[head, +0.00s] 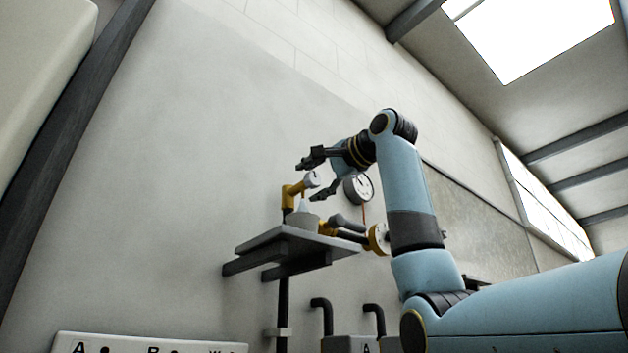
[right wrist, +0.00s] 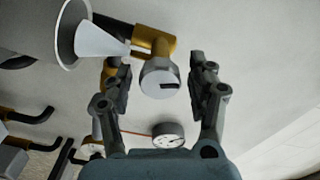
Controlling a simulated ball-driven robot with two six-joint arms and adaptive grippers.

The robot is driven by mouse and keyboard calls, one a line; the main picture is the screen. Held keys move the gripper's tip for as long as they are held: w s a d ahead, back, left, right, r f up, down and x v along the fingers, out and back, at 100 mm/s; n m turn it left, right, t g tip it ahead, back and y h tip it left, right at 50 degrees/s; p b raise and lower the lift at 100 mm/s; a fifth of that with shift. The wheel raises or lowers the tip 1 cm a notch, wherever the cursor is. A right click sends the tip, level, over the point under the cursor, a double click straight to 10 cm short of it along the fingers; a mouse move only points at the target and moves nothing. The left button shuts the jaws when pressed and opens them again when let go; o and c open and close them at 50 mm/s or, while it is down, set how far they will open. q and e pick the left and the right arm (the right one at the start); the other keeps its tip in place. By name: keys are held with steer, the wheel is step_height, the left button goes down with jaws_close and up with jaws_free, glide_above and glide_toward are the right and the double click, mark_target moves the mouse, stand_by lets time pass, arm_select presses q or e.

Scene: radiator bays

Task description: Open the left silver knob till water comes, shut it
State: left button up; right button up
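A silver knob (head: 312,179) sits on the end of a brass fitting (head: 290,196) on the wall. In the right wrist view the round knob (right wrist: 160,80), with a dark mark on its face, lies between my fingers. My right gripper (head: 307,181) is open, with one finger on each side of the knob; in the wrist view a gap shows at the right finger (right wrist: 155,66). A white cone (right wrist: 98,42) stands in a grey cup (right wrist: 70,22) beside the fitting; I cannot tell whether it is water. My left gripper is not in view.
The cup (head: 302,222) stands on a grey wall shelf (head: 262,243). A dial gauge (head: 358,188) is right of the knob. Brass and dark pipework (head: 378,238) lies by my right arm. A white lettered panel (head: 150,345) is low left. The wall left of the fitting is clear.

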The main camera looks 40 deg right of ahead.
steer(key=s, duration=1.2)
steer(key=shift+d, duration=0.45)
steer(key=shift+f, duration=0.1)
